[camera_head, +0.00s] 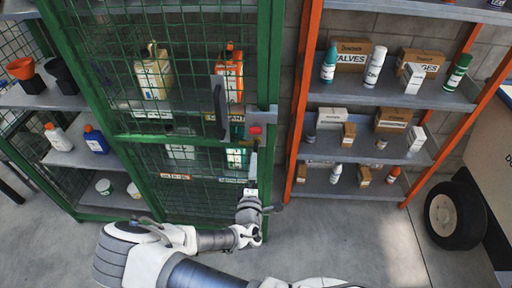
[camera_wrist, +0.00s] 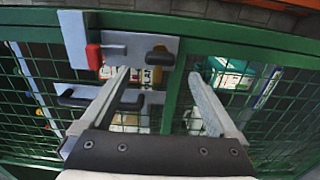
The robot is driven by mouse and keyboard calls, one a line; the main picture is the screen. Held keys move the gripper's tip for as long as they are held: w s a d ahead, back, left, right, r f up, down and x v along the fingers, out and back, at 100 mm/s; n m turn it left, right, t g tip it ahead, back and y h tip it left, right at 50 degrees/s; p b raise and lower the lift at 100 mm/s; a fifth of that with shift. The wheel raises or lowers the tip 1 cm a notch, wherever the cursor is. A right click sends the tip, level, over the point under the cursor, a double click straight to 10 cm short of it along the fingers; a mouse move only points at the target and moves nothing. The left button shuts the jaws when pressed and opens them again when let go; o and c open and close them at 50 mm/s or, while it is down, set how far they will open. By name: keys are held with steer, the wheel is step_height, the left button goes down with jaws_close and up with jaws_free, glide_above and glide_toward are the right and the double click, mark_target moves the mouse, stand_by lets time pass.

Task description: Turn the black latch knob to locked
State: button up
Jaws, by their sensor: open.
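The black latch knob (camera_wrist: 160,56) sits on a grey metal plate (camera_wrist: 122,45) on the green cage door frame in the wrist view. My gripper (camera_wrist: 158,76) is open and empty. Its two fingers point toward the plate, with the knob showing in the gap just beyond the tips; contact cannot be told. In the head view my gripper (camera_head: 250,196) is at the door's right edge, below the red part (camera_head: 255,130). I cannot make out the knob there.
The green mesh cage (camera_head: 165,135) holds several bottles and jugs. A black pull handle (camera_wrist: 98,98) stands out from its door, close to my left finger. Orange-framed shelves (camera_head: 385,95) with boxes stand to the right. The floor (camera_head: 340,240) in front is clear.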

mark_target(256, 149)
steer(key=w, duration=0.4)
steer(key=w+p, duration=0.1)
steer(key=w, duration=0.3)
steer(key=shift+w+d, duration=0.2)
steer(key=shift+w, duration=0.2)
steer(key=c, duration=1.4)
